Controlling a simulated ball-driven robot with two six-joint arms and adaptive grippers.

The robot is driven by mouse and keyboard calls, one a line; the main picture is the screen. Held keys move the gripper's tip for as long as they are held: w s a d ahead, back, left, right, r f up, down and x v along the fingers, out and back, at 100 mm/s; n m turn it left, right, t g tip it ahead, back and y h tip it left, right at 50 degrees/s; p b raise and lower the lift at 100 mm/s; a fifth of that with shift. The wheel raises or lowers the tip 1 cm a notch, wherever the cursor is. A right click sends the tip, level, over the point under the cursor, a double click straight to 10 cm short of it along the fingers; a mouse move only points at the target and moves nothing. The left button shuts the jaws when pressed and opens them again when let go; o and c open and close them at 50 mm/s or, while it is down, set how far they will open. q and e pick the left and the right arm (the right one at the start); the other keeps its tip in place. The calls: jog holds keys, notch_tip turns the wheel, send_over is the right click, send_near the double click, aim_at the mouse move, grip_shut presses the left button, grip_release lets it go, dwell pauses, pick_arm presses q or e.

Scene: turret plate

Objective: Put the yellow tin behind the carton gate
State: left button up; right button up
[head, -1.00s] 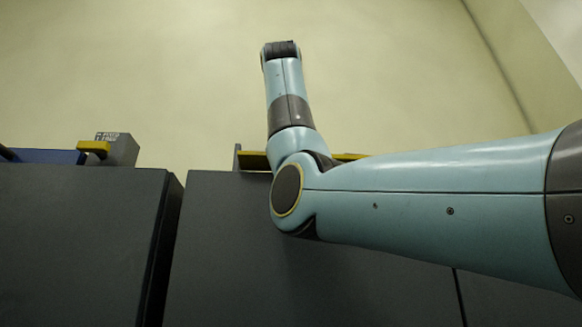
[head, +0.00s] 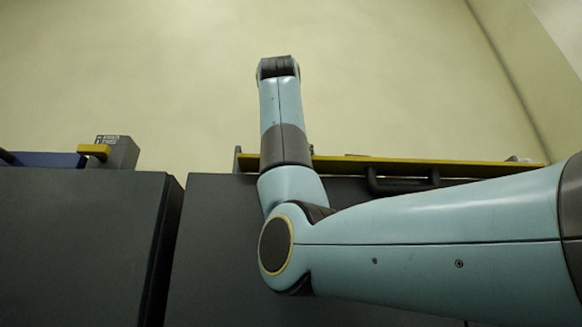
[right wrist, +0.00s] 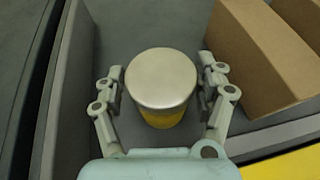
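The yellow tin (right wrist: 162,82) is upright in the right wrist view, seen from above. Its silver lid faces my camera and a little yellow body shows below the lid. My right gripper (right wrist: 162,88) has one finger on each side of the tin, very close to it. I cannot tell whether the fingers touch it. A brown carton (right wrist: 262,55) stands to the right of the tin, just beyond the right finger, and part of a second carton (right wrist: 303,18) shows behind it. In the head view the tin, cartons and right gripper are hidden. My left gripper is in neither view.
A grey wall (right wrist: 70,85) runs close by the left finger. A yellow surface (right wrist: 285,166) shows at lower right. In the head view, dark cabinets (head: 80,240) fill the front, with a yellow-topped rail (head: 430,170) and a grey labelled block (head: 120,152) along the far edge.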

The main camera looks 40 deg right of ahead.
jog(key=shift+o, duration=0.6)
jog(key=shift+r, duration=0.1)
jog(key=shift+s+r, duration=0.1)
jog(key=shift+r, duration=0.05)
jog(key=b+v, duration=0.7)
jog(key=v, duration=0.4)
jog(key=shift+f+b, duration=0.25)
jog(key=shift+b, duration=0.1)
jog(key=shift+s+r+b, duration=0.1)
jog(key=shift+r+b, duration=0.05)
jog(key=shift+b, duration=0.55)
jog(key=shift+s+a+r, duration=0.25)
jog(key=shift+a, duration=0.05)
